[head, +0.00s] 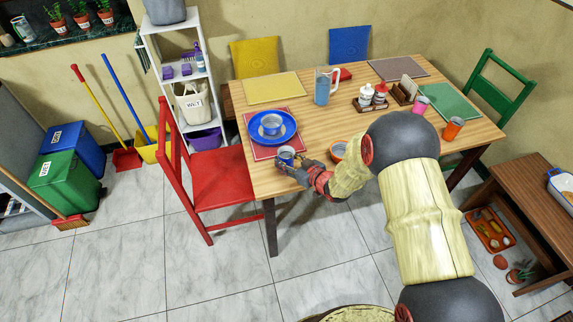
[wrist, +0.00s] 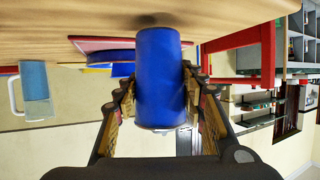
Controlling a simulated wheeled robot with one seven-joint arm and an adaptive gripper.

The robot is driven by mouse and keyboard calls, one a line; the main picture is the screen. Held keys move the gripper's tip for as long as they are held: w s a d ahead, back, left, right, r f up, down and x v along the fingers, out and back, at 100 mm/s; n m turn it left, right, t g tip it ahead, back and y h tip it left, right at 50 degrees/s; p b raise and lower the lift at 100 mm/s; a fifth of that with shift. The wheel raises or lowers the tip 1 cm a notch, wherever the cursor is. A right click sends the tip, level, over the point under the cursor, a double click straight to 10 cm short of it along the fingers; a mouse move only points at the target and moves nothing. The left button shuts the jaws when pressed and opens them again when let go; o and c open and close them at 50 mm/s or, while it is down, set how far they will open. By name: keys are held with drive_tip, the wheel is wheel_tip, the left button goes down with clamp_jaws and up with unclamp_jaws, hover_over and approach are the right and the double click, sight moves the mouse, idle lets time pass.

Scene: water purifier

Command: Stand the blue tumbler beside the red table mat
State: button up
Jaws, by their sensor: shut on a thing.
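The blue tumbler (head: 286,153) is upright at the near edge of the wooden table, by the near right corner of the red table mat (head: 261,153). My gripper (head: 288,163) is shut on the tumbler from the near side. In the wrist view, which is upside down, the blue tumbler (wrist: 160,80) fills the space between my gripper's fingers (wrist: 160,95). The red mat (wrist: 88,44) shows behind it there. I cannot tell whether the tumbler's base touches the table.
A blue pitcher (head: 322,88) stands farther back. A red chair (head: 220,176) is at the table's left side.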

drive_tip(key=shift+f, duration=0.75)
drive_tip(key=shift+r, duration=0.1)
drive_tip(key=o, duration=0.7)
drive_tip(key=shift+f, duration=0.25)
drive_tip(key=o, duration=0.5)
drive_tip(key=shift+r, duration=0.15)
